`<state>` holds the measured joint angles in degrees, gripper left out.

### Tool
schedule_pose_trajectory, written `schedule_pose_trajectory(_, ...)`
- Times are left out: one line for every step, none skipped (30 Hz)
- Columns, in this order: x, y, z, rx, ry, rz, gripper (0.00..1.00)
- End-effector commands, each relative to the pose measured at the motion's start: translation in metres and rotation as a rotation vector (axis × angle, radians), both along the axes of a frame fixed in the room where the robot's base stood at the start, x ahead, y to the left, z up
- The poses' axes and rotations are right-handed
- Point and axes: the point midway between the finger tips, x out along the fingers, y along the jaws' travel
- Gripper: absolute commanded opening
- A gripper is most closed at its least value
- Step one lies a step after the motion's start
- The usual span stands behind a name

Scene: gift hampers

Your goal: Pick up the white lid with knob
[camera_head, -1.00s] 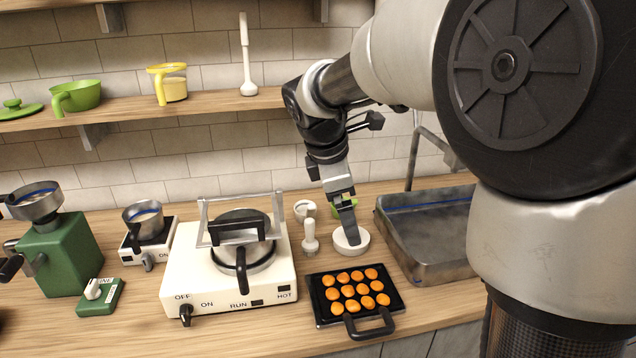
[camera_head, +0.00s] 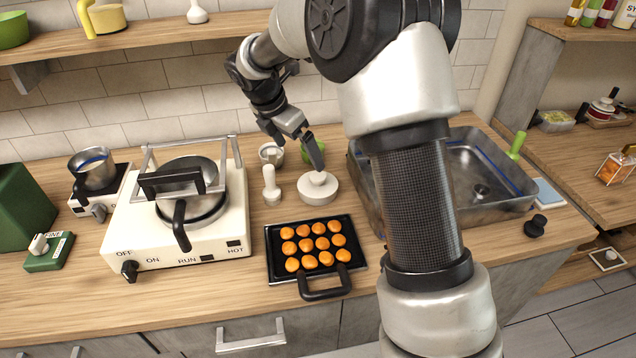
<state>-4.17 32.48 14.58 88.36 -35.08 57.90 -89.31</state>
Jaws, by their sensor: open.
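The white lid with knob (camera_head: 317,188) lies on the wooden counter, just behind the black tray of orange pieces. It is round and flat, with a small white knob on top. The lid rests on the counter.
A black tray (camera_head: 355,248) with several orange pieces stands in front of the lid. A white pestle-like tool (camera_head: 271,188) and a white cup (camera_head: 271,153) stand to its left, a green item (camera_head: 306,155) behind. A metal sink (camera_head: 462,160) is to the right, a white press machine (camera_head: 128,232) to the left.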

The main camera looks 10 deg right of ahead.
Motion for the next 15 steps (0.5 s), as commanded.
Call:
schedule_pose_trajectory(0.002,-0.005,-0.013,0.0,0.004,-0.002,1.0)
schedule_pose_trajectory(0.003,-0.007,-0.019,-0.001,0.005,-0.001,1.0)
schedule_pose_trajectory(0.005,-0.01,-0.028,-0.001,0.005,-0.001,1.0)
schedule_pose_trajectory(0.006,-0.012,-0.034,-0.001,0.005,-0.002,1.0)
schedule_pose_trajectory(0.007,-0.014,-0.04,-0.001,0.005,-0.003,1.0)
schedule_pose_trajectory(0.009,-0.017,-0.048,0.0,0.004,-0.004,1.0)
schedule_pose_trajectory(0.01,-0.019,-0.053,-0.001,0.004,-0.004,1.0)
schedule_pose_trajectory(0.012,-0.02,-0.058,-0.001,0.003,-0.002,1.0)
schedule_pose_trajectory(0.013,-0.022,-0.064,-0.001,0.003,-0.002,1.0)
schedule_pose_trajectory(0.014,-0.024,-0.068,-0.001,0.003,-0.002,1.0)
schedule_pose_trajectory(0.015,-0.025,-0.071,0.0,0.002,-0.002,1.0)
schedule_pose_trajectory(0.016,-0.026,-0.075,0.001,0.001,-0.001,1.0)
schedule_pose_trajectory(0.017,-0.026,-0.077,0.001,0.001,-0.001,1.0)
schedule_pose_trajectory(0.017,-0.027,-0.079,0.001,0.001,-0.001,1.0)
schedule_pose_trajectory(0.018,-0.028,-0.08,0.001,0.001,-0.001,1.0)
